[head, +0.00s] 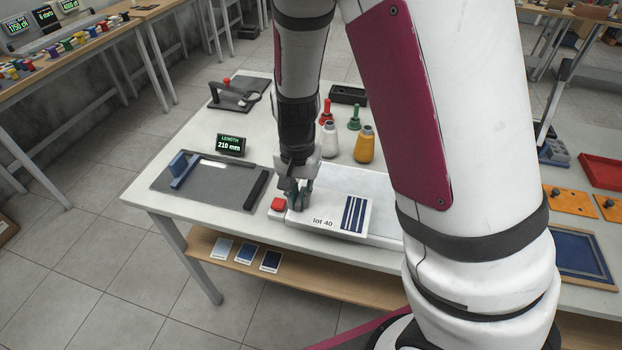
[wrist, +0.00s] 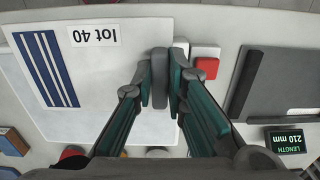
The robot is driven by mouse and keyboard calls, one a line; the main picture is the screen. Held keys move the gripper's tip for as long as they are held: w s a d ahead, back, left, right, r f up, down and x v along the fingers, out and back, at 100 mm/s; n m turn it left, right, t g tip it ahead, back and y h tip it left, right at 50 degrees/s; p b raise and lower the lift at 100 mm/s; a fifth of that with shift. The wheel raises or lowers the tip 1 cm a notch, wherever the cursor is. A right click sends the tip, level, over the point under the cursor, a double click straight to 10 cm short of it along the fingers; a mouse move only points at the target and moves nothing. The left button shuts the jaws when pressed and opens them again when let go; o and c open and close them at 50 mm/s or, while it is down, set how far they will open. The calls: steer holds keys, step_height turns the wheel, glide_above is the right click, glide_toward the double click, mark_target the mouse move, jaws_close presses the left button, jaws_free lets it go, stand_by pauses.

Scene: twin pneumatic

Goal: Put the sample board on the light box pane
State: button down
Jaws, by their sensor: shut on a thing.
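The sample board (head: 343,222) is a white sheet marked "lot 40" with dark blue stripes; it also shows in the wrist view (wrist: 110,75). My gripper (head: 297,203) is shut on its edge near the label, and the fingers (wrist: 170,78) show close together there in the wrist view. The light box pane (head: 385,192) is a pale, flat surface, partly hidden by the board and my arm. The board overlaps its front part; I cannot tell whether they touch.
A red button (head: 277,204) sits close beside my gripper. A grey measuring plate (head: 220,190) with a blue block and the length display (head: 231,145) lie to the left. Thread cones (head: 364,145) and stamps (head: 354,118) stand behind. Colour cards (head: 246,253) lie on the lower shelf.

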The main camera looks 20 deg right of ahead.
steer(key=w+d, duration=0.1)
steer(key=w, duration=0.1)
steer(key=w+d, duration=0.2)
steer(key=w, duration=0.1)
steer(key=w+d, duration=0.1)
steer(key=w, duration=0.2)
steer(key=shift+w+d+f, duration=0.1)
steer(key=shift+d+f, duration=0.15)
steer(key=shift+f, duration=0.15)
steer(key=shift+f+p, duration=0.45)
steer(key=shift+f, duration=1.3)
steer(key=shift+f, duration=0.15)
steer(key=c, duration=1.7)
jaws_free()
steer(key=shift+o, duration=0.5)
step_height(320, 180, up, 12)
steer(key=b, duration=0.2)
steer(key=s+r+n+t+y, duration=0.1)
steer(key=s+r+n+t, duration=0.25)
steer(key=s+r, duration=0.95)
steer(key=s+r+n+t+h, duration=0.1)
steer(key=s+r+n+t, duration=0.1)
steer(key=s+r, duration=0.4)
steer(key=s+n, duration=0.1)
steer(key=s, duration=0.4)
steer(key=shift+n, duration=0.35)
